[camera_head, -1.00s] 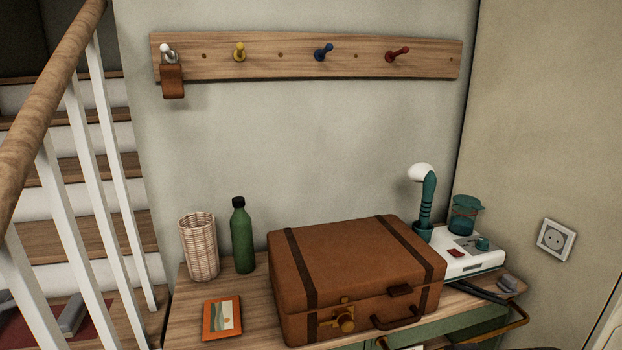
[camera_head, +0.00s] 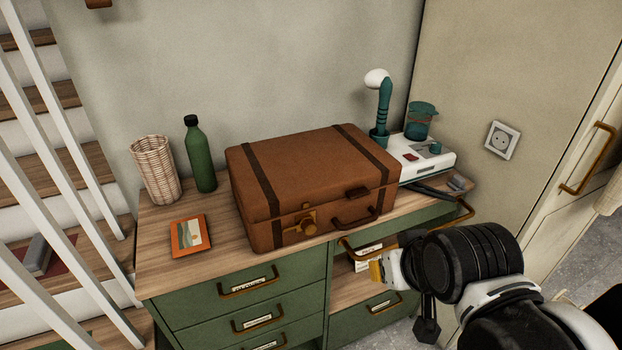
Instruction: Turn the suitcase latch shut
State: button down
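The brown suitcase (camera_head: 300,175) lies flat with its lid down on the wooden top of a green dresser. Its brass latch (camera_head: 309,225) is on the front face, left of the dark carry handle (camera_head: 357,219). The latch is too small to tell its exact turn position. My gripper (camera_head: 378,271) is at the lower right, in front of the dresser and below and right of the latch, apart from the suitcase. Its fingers are small and partly hidden by my arm, so I cannot tell whether it is open or shut.
A white device (camera_head: 424,159) and teal lamp (camera_head: 384,105) are behind right. Drawer handles (camera_head: 249,287) stick out from the green dresser front (camera_head: 205,312). A stair railing (camera_head: 62,120) is at left.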

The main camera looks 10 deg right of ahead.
aim_at(307, 224)
jog(key=k+j+z, duration=0.1)
jog(key=k+j, duration=0.6)
jog(key=k, duration=0.15)
